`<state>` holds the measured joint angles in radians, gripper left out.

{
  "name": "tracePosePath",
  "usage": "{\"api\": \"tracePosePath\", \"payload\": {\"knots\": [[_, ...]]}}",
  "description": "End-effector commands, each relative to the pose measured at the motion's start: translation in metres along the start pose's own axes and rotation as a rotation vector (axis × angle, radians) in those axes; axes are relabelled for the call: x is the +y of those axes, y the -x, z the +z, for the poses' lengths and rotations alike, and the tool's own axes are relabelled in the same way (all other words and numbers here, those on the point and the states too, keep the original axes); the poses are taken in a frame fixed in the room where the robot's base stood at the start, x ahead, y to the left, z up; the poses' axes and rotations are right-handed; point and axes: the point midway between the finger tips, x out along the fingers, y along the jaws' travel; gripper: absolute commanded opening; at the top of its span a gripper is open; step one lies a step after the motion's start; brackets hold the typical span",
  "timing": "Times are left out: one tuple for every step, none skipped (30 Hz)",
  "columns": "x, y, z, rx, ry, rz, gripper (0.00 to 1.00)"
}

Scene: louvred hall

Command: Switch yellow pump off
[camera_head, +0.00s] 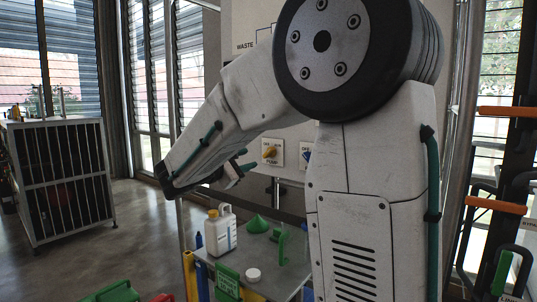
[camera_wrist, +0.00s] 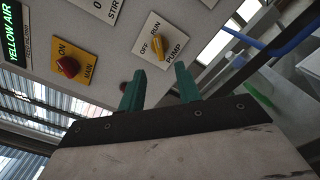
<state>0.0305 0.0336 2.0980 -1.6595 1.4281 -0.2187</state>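The yellow pump knob (camera_wrist: 158,47) sits on a white plate (camera_wrist: 174,33) marked OFF, RUN and PUMP. The plate looks tilted in the wrist view. I cannot tell surely which mark the knob points to. In the head view, the yellow knob (camera_head: 269,151) is on the wall panel, right of my gripper (camera_head: 244,160). In the wrist view, my gripper (camera_wrist: 159,70) has its two green fingers apart with nothing between them. The knob lies just beyond the fingertips, apart from them.
A blue knob (camera_head: 306,154) is partly hidden by my arm. Below stands a table (camera_head: 267,265) with a white jug (camera_head: 220,232) and a green funnel (camera_head: 257,224).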

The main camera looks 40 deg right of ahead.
Motion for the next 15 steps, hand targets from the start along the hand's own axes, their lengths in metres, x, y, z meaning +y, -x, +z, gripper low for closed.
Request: {"api": "tracePosePath", "payload": {"knots": [[0.001, -0.003, 0.0, -0.003, 0.002, 0.004, 0.34], [0.001, -0.005, 0.0, -0.003, 0.002, 0.004, 0.34], [0.001, -0.009, 0.0, -0.003, 0.002, 0.003, 0.34], [0.001, -0.012, 0.0, -0.002, 0.001, 0.003, 0.34], [0.001, -0.015, 0.0, -0.002, 0.001, 0.002, 0.34], [0.0, -0.02, 0.001, -0.003, 0.001, 0.001, 0.34], [0.001, -0.024, 0.001, -0.003, 0.0, 0.001, 0.34], [0.001, -0.029, 0.001, -0.003, 0.0, 0.002, 0.34], [0.001, -0.034, 0.001, -0.003, 0.0, 0.001, 0.34], [0.001, -0.038, 0.001, -0.003, 0.0, 0.001, 0.34], [0.001, -0.043, 0.001, -0.003, 0.0, 0.001, 0.34], [0.0, -0.049, 0.001, -0.002, 0.0, 0.0, 0.34], [0.0, -0.053, 0.001, -0.003, 0.001, 0.0, 0.34], [0.0, -0.057, 0.001, -0.003, 0.001, 0.001, 0.34], [0.0, -0.062, 0.0, -0.002, 0.001, 0.0, 0.34]]}}
